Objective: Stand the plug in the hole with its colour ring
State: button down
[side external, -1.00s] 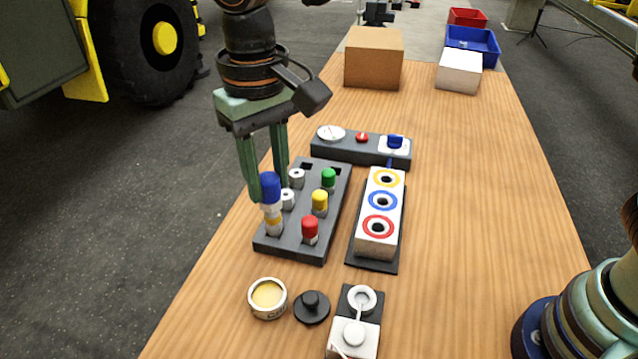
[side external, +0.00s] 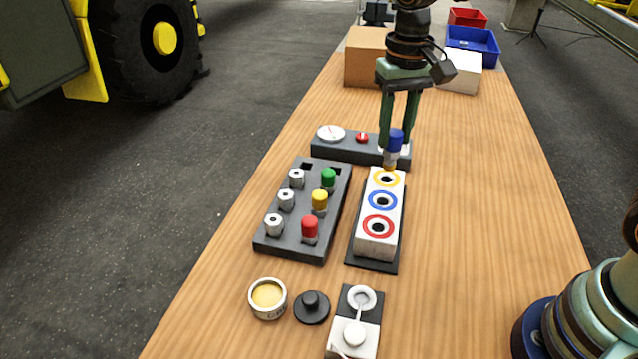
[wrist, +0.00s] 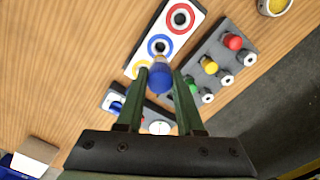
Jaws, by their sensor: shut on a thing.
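The plug (side external: 395,142) has a blue cap and a pale lower body with a yellow-orange band. My gripper (side external: 396,148) is shut on it and holds it roughly upright above the far end of the white block (side external: 375,240). The block has three ringed holes: yellow (side external: 387,179) at the far end, blue (side external: 382,201) in the middle and red (side external: 378,227) nearest. The plug's lower end shows just behind the yellow ring, apparently above the block. In the wrist view the blue cap (wrist: 160,79) sits between the fingers and partly hides the yellow-ringed hole.
A dark rack (side external: 285,246) with red, yellow and green capped plugs and several metal sockets stands left of the block. A grey panel (side external: 345,148) with a gauge and red knob lies behind. A tin (side external: 267,297) and black lid (side external: 312,307) are in front.

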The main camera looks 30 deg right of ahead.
aim_at(389, 168)
jog(key=shift+f, duration=3.5)
jog(key=shift+f, duration=1.65)
jog(key=shift+c, duration=2.3)
grip_release()
jog(key=shift+r, duration=3.5)
jog(key=shift+r, duration=0.1)
